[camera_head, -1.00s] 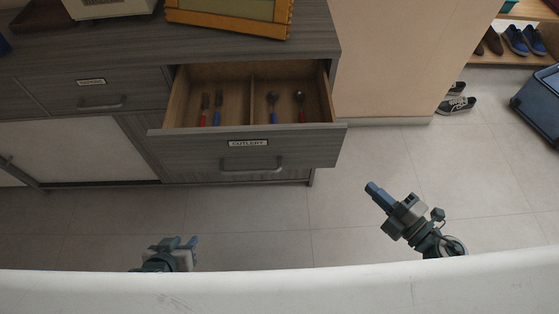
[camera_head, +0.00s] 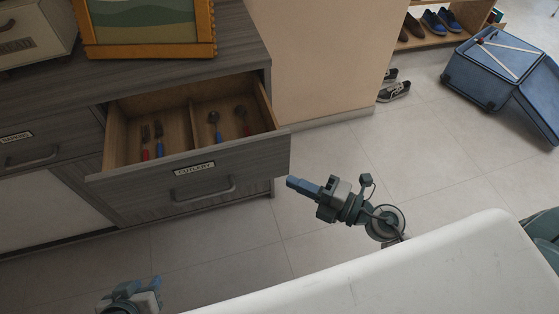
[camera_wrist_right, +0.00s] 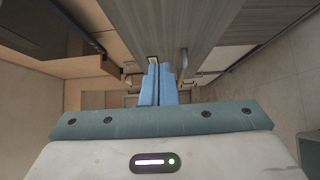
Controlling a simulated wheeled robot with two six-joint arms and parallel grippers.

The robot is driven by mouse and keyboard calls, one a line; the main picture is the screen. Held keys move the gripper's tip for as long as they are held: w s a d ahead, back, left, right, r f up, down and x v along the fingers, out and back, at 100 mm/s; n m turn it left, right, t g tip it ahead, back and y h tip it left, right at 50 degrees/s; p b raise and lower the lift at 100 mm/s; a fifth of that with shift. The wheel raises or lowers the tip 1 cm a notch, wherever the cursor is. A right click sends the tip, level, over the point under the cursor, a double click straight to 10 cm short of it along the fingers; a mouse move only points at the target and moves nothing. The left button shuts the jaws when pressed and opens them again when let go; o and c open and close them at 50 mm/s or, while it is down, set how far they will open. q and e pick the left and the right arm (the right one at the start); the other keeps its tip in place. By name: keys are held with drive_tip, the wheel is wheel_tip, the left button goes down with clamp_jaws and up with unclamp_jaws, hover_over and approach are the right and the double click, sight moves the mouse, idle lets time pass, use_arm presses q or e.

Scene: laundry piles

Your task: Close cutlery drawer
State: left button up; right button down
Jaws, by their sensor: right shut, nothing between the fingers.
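The cutlery drawer (camera_head: 245,160) is pulled out of the grey wood cabinet, with its label and bar handle (camera_head: 204,190) on the front. Inside, forks (camera_head: 159,140) and spoons (camera_head: 214,125) with red or blue handles lie in two compartments. My right gripper (camera_head: 290,182) is shut and empty, just right of the drawer front's right end; whether it touches is unclear. In the right wrist view, its blue fingers (camera_wrist_right: 158,72) are together, with the grey drawer front (camera_wrist_right: 190,25) and handle (camera_wrist_right: 183,66) beyond. My left gripper (camera_head: 138,286) is low at left, fingers apart and empty, away from the drawer.
A second closed drawer (camera_head: 50,140) is to the left. A framed picture (camera_head: 150,22) and a beige box (camera_head: 30,35) stand on the cabinet top. Floor (camera_head: 340,150) is clear to the right, with sneakers (camera_head: 394,88) and a blue bin (camera_head: 495,70) further off.

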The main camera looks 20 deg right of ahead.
sight(264, 157)
drive_tip(key=w, duration=0.2)
drive_tip(key=w+a, duration=0.1)
drive_tip(key=w, duration=0.1)
drive_tip(key=w+a, duration=0.1)
drive_tip(key=shift+w+a, duration=0.15)
drive_tip(key=shift+w, duration=0.55)
drive_tip(key=shift+w, duration=0.1)
